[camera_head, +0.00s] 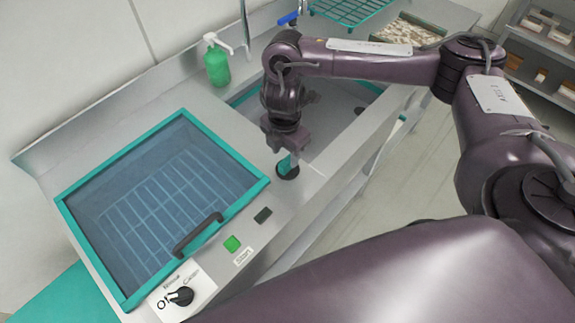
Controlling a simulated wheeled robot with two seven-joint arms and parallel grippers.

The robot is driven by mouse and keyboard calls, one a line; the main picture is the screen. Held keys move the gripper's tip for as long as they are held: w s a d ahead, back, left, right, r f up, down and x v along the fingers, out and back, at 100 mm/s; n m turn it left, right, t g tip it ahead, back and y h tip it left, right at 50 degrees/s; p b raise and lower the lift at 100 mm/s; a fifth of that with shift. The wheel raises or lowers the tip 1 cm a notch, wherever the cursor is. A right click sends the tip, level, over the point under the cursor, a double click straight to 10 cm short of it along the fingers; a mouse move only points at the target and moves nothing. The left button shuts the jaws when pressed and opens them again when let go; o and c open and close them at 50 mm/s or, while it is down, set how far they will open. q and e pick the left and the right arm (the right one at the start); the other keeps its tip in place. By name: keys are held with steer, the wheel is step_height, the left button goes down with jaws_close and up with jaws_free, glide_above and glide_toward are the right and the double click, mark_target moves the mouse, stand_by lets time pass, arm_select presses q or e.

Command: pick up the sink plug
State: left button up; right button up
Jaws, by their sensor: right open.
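The sink plug (288,172) appears to be the dark round piece with a teal upright part. It stands on the steel counter, between the teal-framed lid and the sink basin (335,125). My right gripper (287,151) points down directly over it, with its fingers at the top of the teal part. The jaws are open. They hide some of the teal part, and I cannot tell whether they touch it. My left gripper is not in view.
A teal-framed glass lid (254,192) with a dark handle covers a rack on the left. A green soap bottle (217,65) and a tap stand behind. A green button (232,243) and a knob (181,296) sit at the front edge. A teal rack (345,10) lies at the back.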

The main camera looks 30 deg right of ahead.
mark_target(286, 161)
step_height(286, 161, down, 5)
steer(key=shift+s+d+r+b, duration=0.15)
steer(key=shift+b, duration=0.2)
jaws_close()
